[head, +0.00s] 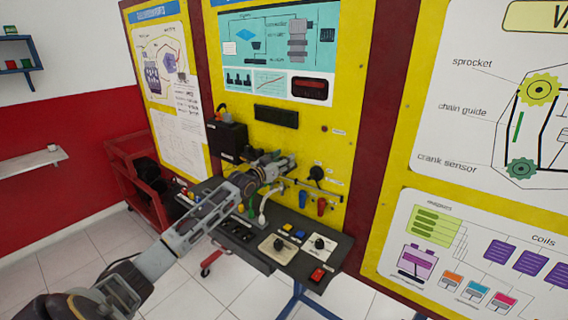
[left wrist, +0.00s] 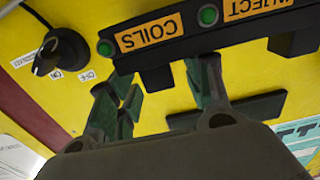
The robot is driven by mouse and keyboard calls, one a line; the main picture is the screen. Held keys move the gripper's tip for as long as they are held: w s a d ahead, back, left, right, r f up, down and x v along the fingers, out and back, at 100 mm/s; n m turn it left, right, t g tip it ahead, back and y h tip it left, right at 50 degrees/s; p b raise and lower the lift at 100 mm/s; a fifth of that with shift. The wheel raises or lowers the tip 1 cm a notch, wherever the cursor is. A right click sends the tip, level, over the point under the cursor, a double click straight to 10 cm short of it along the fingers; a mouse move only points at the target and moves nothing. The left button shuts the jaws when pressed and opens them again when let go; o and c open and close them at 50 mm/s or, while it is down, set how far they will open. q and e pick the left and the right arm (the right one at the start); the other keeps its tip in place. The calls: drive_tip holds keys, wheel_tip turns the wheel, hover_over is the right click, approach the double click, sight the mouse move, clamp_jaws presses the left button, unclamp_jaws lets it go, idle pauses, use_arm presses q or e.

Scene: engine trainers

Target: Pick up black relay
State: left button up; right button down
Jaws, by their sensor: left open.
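A black block (left wrist: 157,79), which looks like the black relay, sticks out of a black strip with green lights and an orange COILS label (left wrist: 160,32) in the left wrist view. In that view the two fingers of my left gripper (left wrist: 163,88) stand apart, on either side of this block. I cannot tell whether they touch it. In the head view my left gripper (head: 272,170) is at the yellow panel, above the black table, and hides the strip behind it. My right gripper is in neither view.
A similar black block (left wrist: 295,42) is at the INJECT label. A black knob (left wrist: 62,50) is on the panel beside the strip. The black table (head: 335,251) carries buttons and plates. Red and blue parts (head: 321,206) hang close right of my gripper.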

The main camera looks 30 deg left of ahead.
sight(283, 158)
use_arm(q)
drive_tip(key=c, duration=1)
drive_tip(key=shift+r+b, duration=0.85)
drive_tip(key=shift+r, duration=4.15)
drive_tip(key=shift+f, duration=0.1)
